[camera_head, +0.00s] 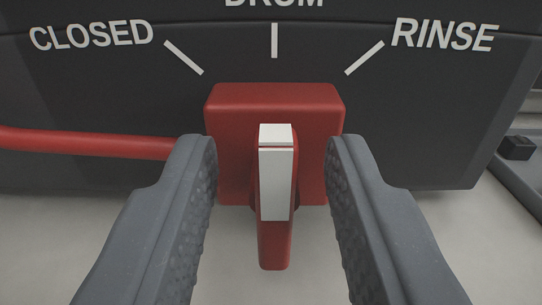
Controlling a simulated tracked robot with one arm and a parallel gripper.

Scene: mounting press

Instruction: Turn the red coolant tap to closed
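The red coolant tap (224,104) has a square red body mounted on a dark panel. Its red handle (273,245) carries a white marker strip that lines up with the middle tick, under the partly cut-off label DRUM. The CLOSED label (91,35) and its tick are at upper left. The RINSE label (445,36) and its tick are at upper right. My gripper (271,170) is open, with one grey finger on each side of the handle. Clear gaps show between the fingers and the handle. The fingers overlap the side edges of the tap body in the picture.
A red hose (85,142) runs from the tap body to the left edge, passing behind my left finger. The dark panel (430,130) fills the background. A pale surface lies below it. A small black block (516,147) sits at the right edge.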

